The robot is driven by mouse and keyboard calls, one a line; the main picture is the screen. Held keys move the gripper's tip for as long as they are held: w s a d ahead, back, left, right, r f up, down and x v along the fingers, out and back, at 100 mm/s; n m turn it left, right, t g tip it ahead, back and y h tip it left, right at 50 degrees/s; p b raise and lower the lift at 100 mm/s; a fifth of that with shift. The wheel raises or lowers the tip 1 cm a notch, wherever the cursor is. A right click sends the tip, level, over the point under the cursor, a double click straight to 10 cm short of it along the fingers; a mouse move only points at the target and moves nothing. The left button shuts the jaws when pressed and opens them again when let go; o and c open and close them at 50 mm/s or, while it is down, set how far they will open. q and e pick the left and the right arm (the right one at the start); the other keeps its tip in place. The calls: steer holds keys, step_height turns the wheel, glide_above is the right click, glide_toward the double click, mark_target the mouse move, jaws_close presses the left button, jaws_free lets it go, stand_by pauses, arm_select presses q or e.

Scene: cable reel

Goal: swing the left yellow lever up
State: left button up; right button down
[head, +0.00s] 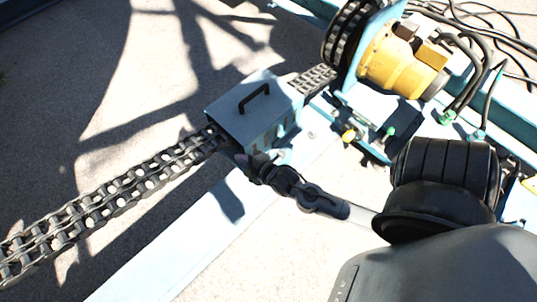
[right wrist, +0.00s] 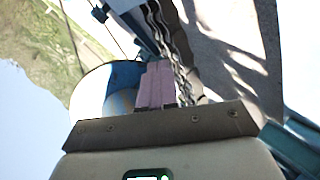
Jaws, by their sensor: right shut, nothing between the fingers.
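No yellow lever shows clearly. In the head view a small yellow piece (head: 349,135) sits on the blue frame below the yellow motor, and I cannot tell whether it is a lever. My right gripper (head: 243,160) is at the near lower edge of the blue box, where the chain enters. I cannot tell whether it touches the box. It is shut and empty, and its closed pinkish fingers show in the right wrist view (right wrist: 155,86). What lies behind the gripper is hidden. My left gripper is not in view.
The blue box (head: 228,108) has a black handle on its lid. A heavy chain (head: 110,198) runs from it to the lower left. A yellow motor (head: 402,62) and a black reel stand at upper right, with loose black cables beyond. Concrete ground at upper left is open.

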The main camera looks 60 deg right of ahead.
mark_target(249, 146)
steer(key=d+f+n+t+h+b, duration=0.1)
steer(key=d+f, duration=0.1)
steer(key=d+f+n+t+h+b, duration=0.1)
steer(key=d+f+b, duration=0.1)
steer(key=d+f, duration=0.1)
steer(key=d+f+n+t+h+b, duration=0.1)
steer(key=d+f+h, duration=0.1)
steer(key=f, duration=0.1)
steer(key=shift+s+d+n+t+b, duration=0.15)
steer(key=shift+d+n+t+b, duration=0.15)
steer(key=shift+n, duration=0.1)
steer(key=s+d+f+n+t+h+b, duration=0.25)
steer(key=s+f+n+b, duration=0.45)
steer(key=f, duration=0.4)
steer(key=s+d+f+n+t+h+b, duration=0.1)
steer(key=s+f+n+t+h+b, duration=0.25)
steer(key=f+b, duration=0.65)
steer(key=s+a+f+n+y+b, duration=0.1)
steer(key=a+f+n+b, duration=0.1)
steer(key=f+b, duration=0.3)
steer(key=s+a+f+n+y+b, duration=0.1)
steer(key=s+a+f+n+b, duration=0.1)
steer(key=f+b, duration=0.3)
step_height(249, 146, down, 5)
steer(key=shift+a+r, duration=0.2)
steer(key=shift+a, duration=0.45)
steer(key=shift+w+d+r, duration=0.1)
